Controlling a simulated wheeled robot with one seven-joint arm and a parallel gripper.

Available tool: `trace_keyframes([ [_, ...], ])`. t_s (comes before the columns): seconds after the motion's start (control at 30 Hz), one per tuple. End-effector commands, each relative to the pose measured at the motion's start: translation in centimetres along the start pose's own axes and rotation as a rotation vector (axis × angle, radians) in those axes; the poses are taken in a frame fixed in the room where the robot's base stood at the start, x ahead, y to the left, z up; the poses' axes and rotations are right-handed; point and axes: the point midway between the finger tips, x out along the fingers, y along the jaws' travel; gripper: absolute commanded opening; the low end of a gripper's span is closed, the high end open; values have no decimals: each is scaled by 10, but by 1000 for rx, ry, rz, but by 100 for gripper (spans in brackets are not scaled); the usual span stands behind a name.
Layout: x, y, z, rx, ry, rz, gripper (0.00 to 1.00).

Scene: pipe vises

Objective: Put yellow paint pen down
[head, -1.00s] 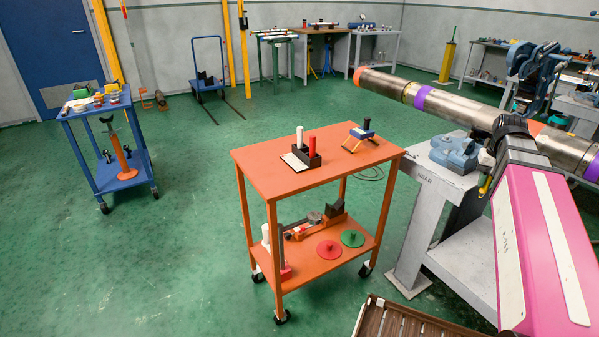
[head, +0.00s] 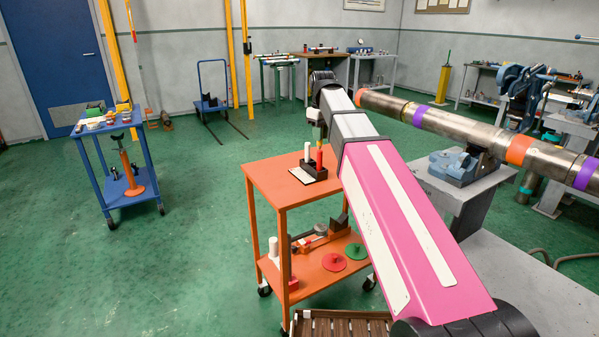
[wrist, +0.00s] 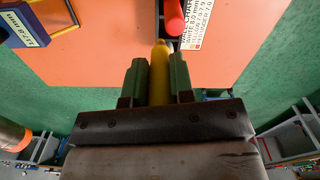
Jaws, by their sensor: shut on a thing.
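My gripper (wrist: 158,78) is shut on the yellow paint pen (wrist: 159,72), which stands between the two green fingers in the wrist view. In the head view my gripper is over the orange cart (head: 270,180), close to the dark pen holder (head: 316,172); the pen is hard to make out there. The holder carries a white pen (head: 308,151) and a red pen (head: 319,160). In the wrist view the red pen (wrist: 173,16) is just beyond the yellow pen's tip. Part of the holder is hidden behind the yellow pen and the red pen.
A printed card (wrist: 196,24) lies beside the holder. A blue-framed gauge (wrist: 28,38) is at the upper left of the wrist view. The cart's lower shelf has a red disc (head: 332,262) and a green disc (head: 355,251). A long pipe (head: 470,130) in a vise is on the right.

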Motion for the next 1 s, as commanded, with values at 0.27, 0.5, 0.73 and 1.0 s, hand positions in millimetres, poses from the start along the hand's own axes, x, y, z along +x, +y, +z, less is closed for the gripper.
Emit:
trace_keyframes([
  [0.27, 0, -8, -12, -62, -1, -1, 0],
  [0.5, 38, -8, -11, -60, -1, -1, 0],
  [0.73, 58, -8, -12, -59, 0, 0, 0],
  [1.0, 89, -8, -12, -58, 0, 0, 0],
])
